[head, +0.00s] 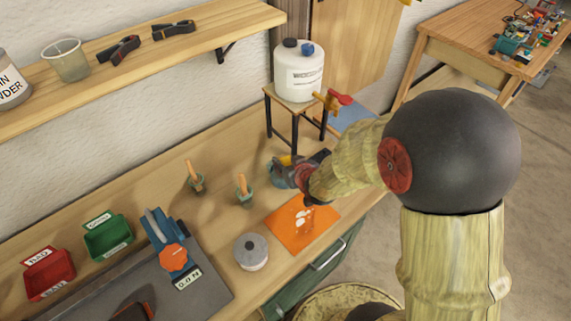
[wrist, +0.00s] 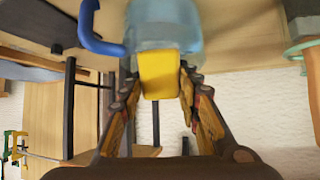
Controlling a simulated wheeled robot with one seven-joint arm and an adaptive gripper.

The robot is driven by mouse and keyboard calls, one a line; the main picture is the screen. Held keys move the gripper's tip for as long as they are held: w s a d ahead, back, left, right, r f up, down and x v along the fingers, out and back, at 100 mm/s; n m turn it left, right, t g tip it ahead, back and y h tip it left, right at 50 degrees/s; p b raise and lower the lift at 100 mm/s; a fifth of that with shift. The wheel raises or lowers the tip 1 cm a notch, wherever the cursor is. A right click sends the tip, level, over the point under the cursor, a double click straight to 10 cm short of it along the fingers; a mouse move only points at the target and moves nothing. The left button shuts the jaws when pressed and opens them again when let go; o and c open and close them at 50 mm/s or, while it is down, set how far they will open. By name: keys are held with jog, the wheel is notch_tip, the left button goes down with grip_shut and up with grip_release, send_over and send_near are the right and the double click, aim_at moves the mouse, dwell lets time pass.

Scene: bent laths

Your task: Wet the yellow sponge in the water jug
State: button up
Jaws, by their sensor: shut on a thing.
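The yellow sponge (wrist: 160,75) is between the fingers of my gripper (wrist: 158,92) in the wrist view, which shows the bench upside down. The translucent blue water jug (wrist: 165,30) is directly beyond the sponge, with its blue handle (wrist: 90,28) to the left. The sponge overlaps the jug's open end; I cannot tell how far inside it is. In the head view my gripper (head: 296,173) is low over the bench beside the small stand, with a bit of yellow showing. The jug is mostly hidden there.
A small stand (head: 268,116) carries a white container (head: 298,72) with a tap close behind my gripper. Two wooden-handled tools (head: 194,180) (head: 242,192) stand to the left. An orange mat (head: 290,228) and round tin (head: 250,252) lie in front.

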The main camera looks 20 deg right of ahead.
aim_at(286, 161)
jog(key=shift+r+p, duration=2.65)
jog(key=shift+r, duration=1.15)
notch_tip(286, 161, up, 4)
jog(key=p, duration=0.2)
jog(key=shift+p, duration=0.4)
jog(key=shift+s, duration=0.1)
